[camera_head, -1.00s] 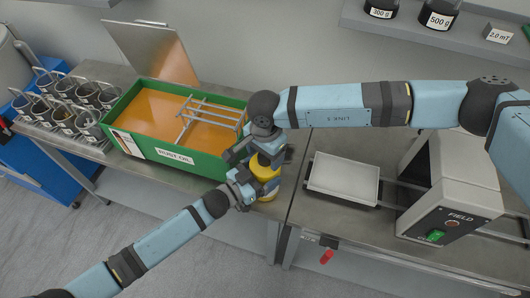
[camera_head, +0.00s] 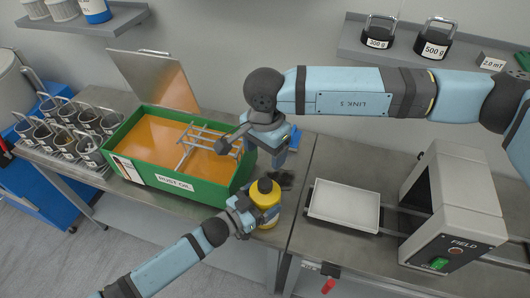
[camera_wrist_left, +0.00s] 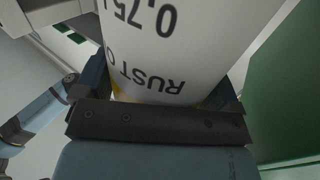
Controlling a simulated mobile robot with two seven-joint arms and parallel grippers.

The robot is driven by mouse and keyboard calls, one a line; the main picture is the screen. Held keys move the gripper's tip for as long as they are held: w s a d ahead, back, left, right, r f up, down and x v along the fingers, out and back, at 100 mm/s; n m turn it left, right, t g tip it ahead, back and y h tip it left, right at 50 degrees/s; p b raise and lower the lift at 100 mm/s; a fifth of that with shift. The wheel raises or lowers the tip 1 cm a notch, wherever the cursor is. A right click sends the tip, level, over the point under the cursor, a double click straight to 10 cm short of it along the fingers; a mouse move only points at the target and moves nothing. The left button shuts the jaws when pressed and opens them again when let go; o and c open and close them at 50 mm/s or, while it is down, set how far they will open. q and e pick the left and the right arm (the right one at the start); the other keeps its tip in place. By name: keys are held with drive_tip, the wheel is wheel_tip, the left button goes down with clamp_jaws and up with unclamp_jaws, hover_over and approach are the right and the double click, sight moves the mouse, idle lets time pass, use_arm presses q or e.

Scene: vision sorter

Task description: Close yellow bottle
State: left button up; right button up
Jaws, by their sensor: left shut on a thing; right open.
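The yellow bottle (camera_head: 268,199) is upright at the front edge of the table, right of the green box. My left gripper (camera_head: 255,212) is shut on the bottle's side. In the left wrist view the bottle's white label (camera_wrist_left: 185,40) with "RUST" and "0,75" fills the top, between my left fingers (camera_wrist_left: 165,95). My right gripper (camera_head: 251,156) is open and empty above the bottle, apart from it, with its fingers spread wide.
The green rust oil box (camera_head: 195,188) holds orange liquid and a metal rack (camera_head: 210,140). Several metal cups (camera_head: 88,149) stand at left. A white tray (camera_head: 343,205) and the grey field machine (camera_head: 460,205) are at right. A small dark item (camera_head: 287,177) lies behind the bottle.

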use_arm(q)
drive_tip(key=o, duration=1.4)
drive_tip(key=shift+o, duration=0.2)
drive_tip(key=b+v, duration=0.2)
drive_tip(key=v, duration=1.2)
drive_tip(key=shift+d, duration=0.15)
